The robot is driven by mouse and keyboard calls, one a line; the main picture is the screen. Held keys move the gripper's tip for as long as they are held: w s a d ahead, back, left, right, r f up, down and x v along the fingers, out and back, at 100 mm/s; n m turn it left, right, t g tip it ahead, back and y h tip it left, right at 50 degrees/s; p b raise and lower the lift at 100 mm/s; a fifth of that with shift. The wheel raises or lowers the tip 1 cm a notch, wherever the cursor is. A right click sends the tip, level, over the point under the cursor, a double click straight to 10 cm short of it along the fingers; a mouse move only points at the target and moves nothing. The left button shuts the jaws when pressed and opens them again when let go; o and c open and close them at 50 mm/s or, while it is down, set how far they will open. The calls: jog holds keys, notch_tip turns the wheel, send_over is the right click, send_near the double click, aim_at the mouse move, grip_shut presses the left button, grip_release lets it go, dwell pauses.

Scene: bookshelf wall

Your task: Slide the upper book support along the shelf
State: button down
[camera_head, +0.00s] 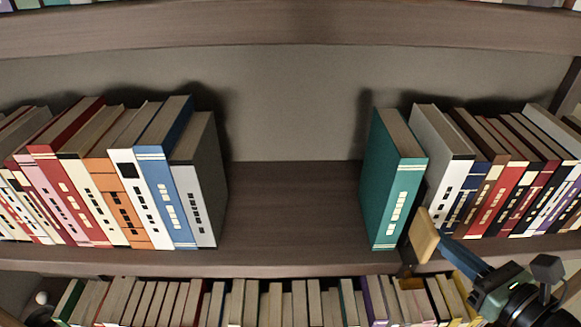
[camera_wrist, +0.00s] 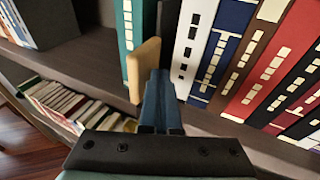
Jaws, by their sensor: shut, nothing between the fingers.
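The upper book support shows as a tan upright block (camera_head: 424,236) at the shelf's front edge, just right of the green book (camera_head: 391,190). A dark part lies behind it, mostly hidden between the books. My gripper (camera_head: 444,243) is shut and empty, with its blue fingers just right of the tan block. In the wrist view the tan block (camera_wrist: 142,72) stands directly left of my fingertips (camera_wrist: 158,76). They look very close; I cannot tell whether they touch. The green book leans slightly at the left end of the right-hand row.
A wide bare stretch of shelf (camera_head: 292,210) lies between the green book and the grey book (camera_head: 200,190) ending the left row. A white book (camera_head: 440,155) and several others stand right of the support. A lower shelf holds a row of books (camera_head: 230,302).

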aim_at(428, 250)
jog(key=shift+a+p, duration=1.35)
jog(key=shift+a, duration=0.6)
jog(key=a+p, duration=0.4)
jog(key=a, duration=0.3)
jog(key=shift+p, duration=0.4)
jog(key=shift+a, duration=0.1)
jog(key=a+p, duration=0.4)
jog(key=a, duration=0.3)
dwell(0.4)
